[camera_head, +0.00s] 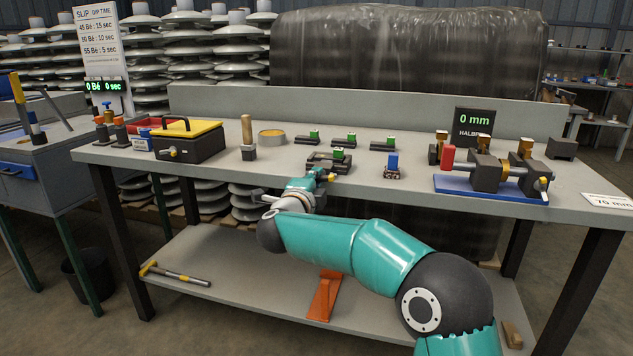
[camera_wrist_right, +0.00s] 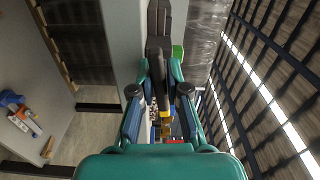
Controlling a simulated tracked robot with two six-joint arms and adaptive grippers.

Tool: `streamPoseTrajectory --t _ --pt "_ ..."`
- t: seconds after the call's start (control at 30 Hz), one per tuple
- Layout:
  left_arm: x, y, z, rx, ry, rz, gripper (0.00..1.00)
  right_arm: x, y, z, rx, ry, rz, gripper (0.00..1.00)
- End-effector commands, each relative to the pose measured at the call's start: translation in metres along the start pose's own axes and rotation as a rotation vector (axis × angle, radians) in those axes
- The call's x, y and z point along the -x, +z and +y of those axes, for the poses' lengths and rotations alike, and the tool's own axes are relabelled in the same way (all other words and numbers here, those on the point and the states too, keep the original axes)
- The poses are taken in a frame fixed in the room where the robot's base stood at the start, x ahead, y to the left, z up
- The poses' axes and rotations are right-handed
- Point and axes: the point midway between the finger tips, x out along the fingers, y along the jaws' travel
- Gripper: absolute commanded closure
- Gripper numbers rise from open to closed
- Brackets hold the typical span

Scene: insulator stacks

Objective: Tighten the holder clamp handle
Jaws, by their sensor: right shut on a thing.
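The dark holder (camera_head: 316,166) stands near the front edge of the grey bench, with a green block (camera_head: 338,154) on it. Its clamp handle, a dark bar with a yellow end (camera_head: 331,177), shows at the front of the holder. My right gripper (camera_head: 320,174) comes up from below at the bench's front edge and meets the holder there. In the right wrist view my right gripper (camera_wrist_right: 158,75) is shut on the dark handle, which lies between the fingers; the holder (camera_wrist_right: 159,20) is just beyond. The exact finger contact is partly hidden. My left gripper is not in view.
Several small dark holders with green blocks stand behind on the bench (camera_head: 225,165). A blue block (camera_head: 392,160) is to the right, then a blue-based fixture (camera_head: 480,186) and a display reading 0 mm (camera_head: 474,119). A yellow-lidded box (camera_head: 187,140) stands left.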

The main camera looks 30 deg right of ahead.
Motion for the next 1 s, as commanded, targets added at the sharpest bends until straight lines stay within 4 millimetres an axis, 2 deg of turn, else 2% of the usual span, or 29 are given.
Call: streamPoseTrajectory --t 0.03,1.0 --pt "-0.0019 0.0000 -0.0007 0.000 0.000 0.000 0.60 0.0006 0.0015 0.0072 -0.006 0.013 -0.001 1.00" --pt "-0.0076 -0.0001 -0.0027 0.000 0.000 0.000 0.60 0.0005 0.0015 0.0068 -0.084 0.013 0.000 1.00"
